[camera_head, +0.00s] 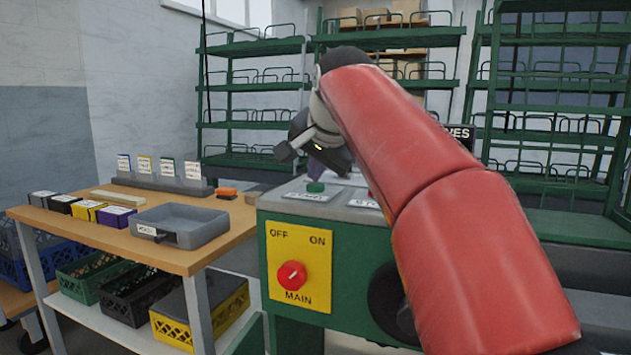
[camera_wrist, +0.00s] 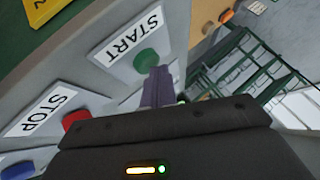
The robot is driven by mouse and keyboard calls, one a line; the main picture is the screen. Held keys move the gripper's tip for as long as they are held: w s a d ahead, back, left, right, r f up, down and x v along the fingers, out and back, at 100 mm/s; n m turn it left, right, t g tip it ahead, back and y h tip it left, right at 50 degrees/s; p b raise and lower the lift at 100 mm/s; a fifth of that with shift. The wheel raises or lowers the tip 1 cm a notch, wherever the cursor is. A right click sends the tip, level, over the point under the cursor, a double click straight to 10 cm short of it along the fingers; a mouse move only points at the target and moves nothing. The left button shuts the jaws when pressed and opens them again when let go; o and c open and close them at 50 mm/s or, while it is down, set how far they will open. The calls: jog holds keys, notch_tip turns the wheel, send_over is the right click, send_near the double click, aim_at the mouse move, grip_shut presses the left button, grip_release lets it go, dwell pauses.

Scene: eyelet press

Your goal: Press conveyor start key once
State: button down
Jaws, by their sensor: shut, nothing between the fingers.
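The green start key (camera_head: 316,187) sits on the sloped grey top of the press console, beside a white label. In the wrist view the green key (camera_wrist: 146,61) is clear on its plate, with the START label (camera_wrist: 133,36) next to it. My gripper (camera_wrist: 160,72) is shut and empty, its purple fingers together. The fingertips are very close to the green key; I cannot tell whether they touch it. In the head view my gripper (camera_head: 316,172) shows just above and behind the key, partly hidden by my arm.
A red key (camera_wrist: 75,120) by a STOP label (camera_wrist: 45,112) and a blue key (camera_wrist: 18,170) lie near my gripper. The console front has a yellow MAIN switch plate (camera_head: 315,271) with a red knob. A wooden table (camera_head: 200,256) with a grey tray (camera_head: 203,217) stands left.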

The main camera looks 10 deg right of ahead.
aim_at(317, 186)
jog(key=shift+r+p, duration=0.9)
jog(key=shift+p, duration=0.05)
notch_tip(317, 186, up, 3)
jog(key=p, duration=0.3)
jog(key=shift+r, duration=1)
